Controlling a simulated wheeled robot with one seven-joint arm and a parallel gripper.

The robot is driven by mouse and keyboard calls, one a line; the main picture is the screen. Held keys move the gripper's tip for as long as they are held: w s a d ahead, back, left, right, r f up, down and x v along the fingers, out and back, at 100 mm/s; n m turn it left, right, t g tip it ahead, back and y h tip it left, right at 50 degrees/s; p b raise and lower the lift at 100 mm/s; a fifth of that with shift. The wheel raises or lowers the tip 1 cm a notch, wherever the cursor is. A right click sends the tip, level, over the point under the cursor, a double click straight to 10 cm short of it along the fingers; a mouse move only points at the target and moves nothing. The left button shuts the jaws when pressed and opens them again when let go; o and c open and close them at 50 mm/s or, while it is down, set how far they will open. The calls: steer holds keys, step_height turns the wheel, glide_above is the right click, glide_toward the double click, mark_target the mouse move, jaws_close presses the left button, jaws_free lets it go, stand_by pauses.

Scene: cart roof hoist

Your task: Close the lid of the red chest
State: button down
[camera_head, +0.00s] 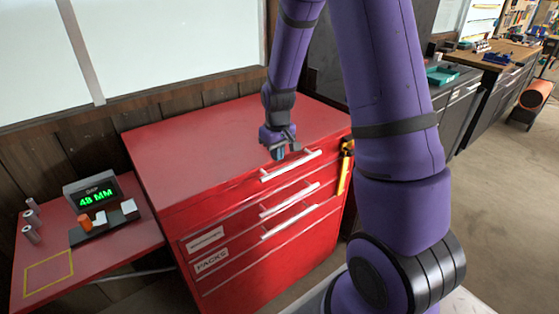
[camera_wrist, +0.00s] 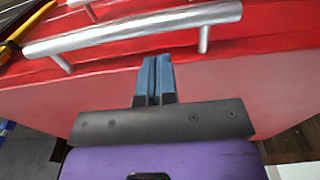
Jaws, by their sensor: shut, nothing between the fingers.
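The red chest (camera_head: 255,243) stands in the middle of the head view, with its lid (camera_head: 190,150) lying flat or nearly flat on top. Whether a narrow gap remains under the lid's front edge I cannot tell. A silver handle (camera_head: 291,165) runs along the upper front of the chest; it also shows in the wrist view (camera_wrist: 135,28). My gripper (camera_head: 281,154) is over the lid's front edge, just behind this handle. In the wrist view its blue fingers (camera_wrist: 156,60) are together and empty, close to the red surface. Contact cannot be told.
Two lower drawer handles (camera_head: 289,200) stick out from the chest front. A yellow tool (camera_head: 345,170) hangs at its right corner. Open floor lies at right.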

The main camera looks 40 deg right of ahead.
step_height(320, 180, up, 10)
steer(key=s, duration=0.1)
steer(key=s+a+r+t, duration=0.2)
steer(key=s+a+r, duration=0.4)
steer(key=s+r, duration=0.6)
steer(key=s+a+r+t, duration=0.1)
steer(key=s+a+r, duration=0.1)
steer(key=s, duration=0.4)
steer(key=s+a+r+t, duration=0.1)
steer(key=s+a+r, duration=0.1)
steer(key=s, duration=0.4)
steer(key=shift+s+a+r+t, duration=0.15)
steer(key=shift+a+r+t, duration=0.25)
steer(key=shift+r, duration=0.25)
